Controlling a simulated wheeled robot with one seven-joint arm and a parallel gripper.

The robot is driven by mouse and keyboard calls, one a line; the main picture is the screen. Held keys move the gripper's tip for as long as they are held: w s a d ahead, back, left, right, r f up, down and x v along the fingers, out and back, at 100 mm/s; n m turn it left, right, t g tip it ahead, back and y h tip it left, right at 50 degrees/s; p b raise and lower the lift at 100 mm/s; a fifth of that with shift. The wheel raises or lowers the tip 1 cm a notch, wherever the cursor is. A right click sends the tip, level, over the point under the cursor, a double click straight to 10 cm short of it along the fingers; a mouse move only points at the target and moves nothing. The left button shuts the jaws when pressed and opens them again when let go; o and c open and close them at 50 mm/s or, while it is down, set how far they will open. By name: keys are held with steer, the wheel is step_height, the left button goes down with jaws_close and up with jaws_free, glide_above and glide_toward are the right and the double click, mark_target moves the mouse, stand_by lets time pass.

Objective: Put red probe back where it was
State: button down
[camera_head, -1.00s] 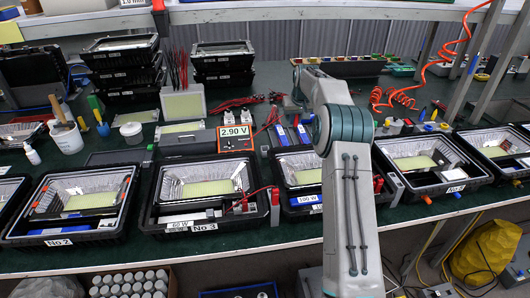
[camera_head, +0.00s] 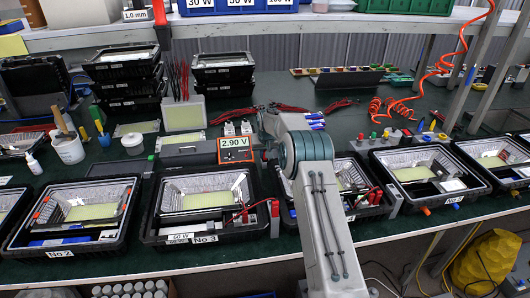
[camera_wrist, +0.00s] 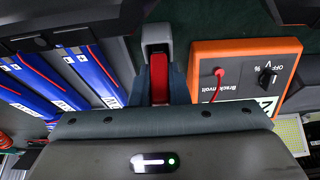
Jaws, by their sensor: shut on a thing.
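My gripper (camera_wrist: 159,88) shows in the wrist view, its two dark fingers shut on the red probe (camera_wrist: 159,72). Only a short red length of the probe shows between the fingers; its tip is hidden. A pale grey part (camera_wrist: 157,34) lies just past the red piece, and I cannot tell whether they are joined. The orange meter (camera_wrist: 246,68) is right of my gripper, with a red lead plugged into it. In the head view the meter (camera_head: 236,150) reads 2.90 V, and my arm hides the gripper.
Blue boxes (camera_wrist: 62,82) lie left of my gripper in the wrist view. Black floodlight housing No 3 (camera_head: 208,240) is in front of the meter, with red clips at its right side. Housing No 2 (camera_head: 62,254) is further left. Black stacked housings (camera_head: 224,78) stand behind.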

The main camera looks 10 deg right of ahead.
steer(key=c, duration=1.4)
jaws_free()
steer(key=shift+r, duration=0.1)
steer(key=s+r+b, duration=0.1)
steer(key=s+r, duration=1.4)
steer(key=r, duration=0.3)
steer(key=shift+g, duration=0.9)
steer(key=s, duration=1.2)
steer(key=s+f, duration=0.1)
steer(key=s, duration=2.4)
steer(key=shift+s+f, duration=0.25)
steer(key=shift+s, duration=0.05)
